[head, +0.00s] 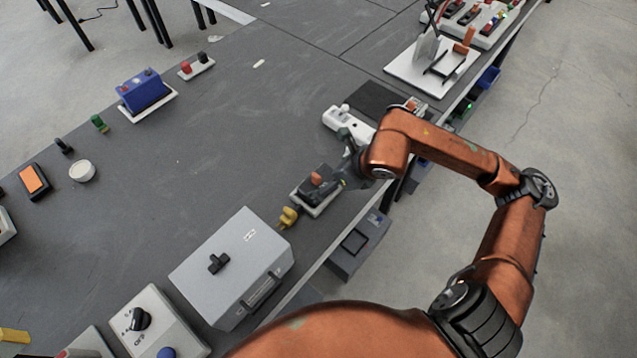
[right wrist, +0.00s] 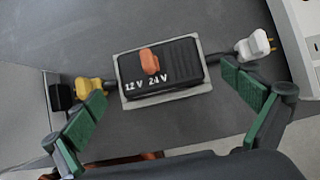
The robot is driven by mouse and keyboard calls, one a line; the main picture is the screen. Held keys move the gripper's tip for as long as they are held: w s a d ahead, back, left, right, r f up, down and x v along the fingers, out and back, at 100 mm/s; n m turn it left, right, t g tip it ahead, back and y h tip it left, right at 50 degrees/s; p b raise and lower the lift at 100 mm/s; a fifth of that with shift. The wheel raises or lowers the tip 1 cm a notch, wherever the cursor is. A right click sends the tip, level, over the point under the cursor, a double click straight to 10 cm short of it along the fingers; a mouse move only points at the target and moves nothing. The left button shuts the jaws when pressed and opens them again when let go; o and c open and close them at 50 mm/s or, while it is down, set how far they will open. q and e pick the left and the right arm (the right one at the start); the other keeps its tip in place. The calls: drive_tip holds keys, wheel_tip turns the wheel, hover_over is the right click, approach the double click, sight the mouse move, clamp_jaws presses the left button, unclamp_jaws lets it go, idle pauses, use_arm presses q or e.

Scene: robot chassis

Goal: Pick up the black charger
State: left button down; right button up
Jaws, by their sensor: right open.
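The black charger (right wrist: 180,72) has an orange switch and the marks 12 V and 24 V, and sits on a pale base plate on the grey table. In the head view the charger (head: 318,184) is near the table's right edge, partly covered by my right gripper (head: 343,160). In the right wrist view my right gripper (right wrist: 165,105) is open, its green-padded fingers spread to either side of the charger, which lies beyond them. No contact shows. A yellow plug (right wrist: 89,88) is at the charger's left and a white plug (right wrist: 252,46) at its right. My left gripper is not in view.
A white socket strip (head: 345,122) stands just behind the charger. A grey box with a black knob (head: 228,262) stands in front of it, near the yellow plug. The table's right edge is close. The middle of the grey table (head: 220,150) is clear.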

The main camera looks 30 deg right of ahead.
sight(322, 182)
drive_tip(key=x, duration=0.1)
drive_tip(key=b+x, duration=0.1)
drive_tip(key=x, duration=0.2)
drive_tip(key=shift+s+f, duration=0.1)
drive_tip(key=shift+f, duration=0.3)
drive_tip(key=shift+a+f+b, duration=0.1)
drive_tip(key=shift+f+b, duration=0.2)
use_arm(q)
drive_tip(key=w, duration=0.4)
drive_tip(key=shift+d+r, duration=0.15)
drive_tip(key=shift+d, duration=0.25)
use_arm(e)
drive_tip(key=shift+c, duration=0.6)
drive_tip(key=c, duration=1.3)
drive_tip(key=shift+r, duration=0.1)
drive_tip(key=shift+c, duration=0.2)
